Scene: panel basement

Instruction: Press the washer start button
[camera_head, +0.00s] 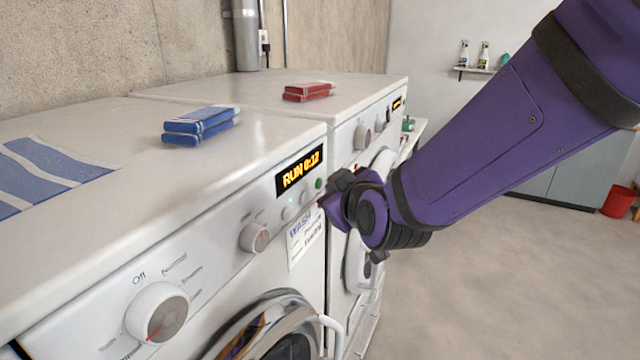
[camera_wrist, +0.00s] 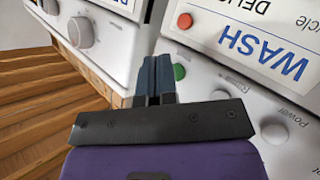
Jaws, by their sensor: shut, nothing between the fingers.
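The washer (camera_head: 215,215) is the nearer white machine, and its display (camera_head: 299,171) reads RUN 0:12. In the wrist view the green button (camera_wrist: 179,71) shows just right of the fingertips. My gripper (camera_head: 324,204) is close in front of the panel at its right end. In the wrist view my gripper (camera_wrist: 153,62) has its fingers together with nothing between them. I cannot tell whether the fingertips touch the panel.
A WASH label (camera_head: 300,240) hangs below the buttons. A second white machine (camera_head: 350,140) stands beyond the washer.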

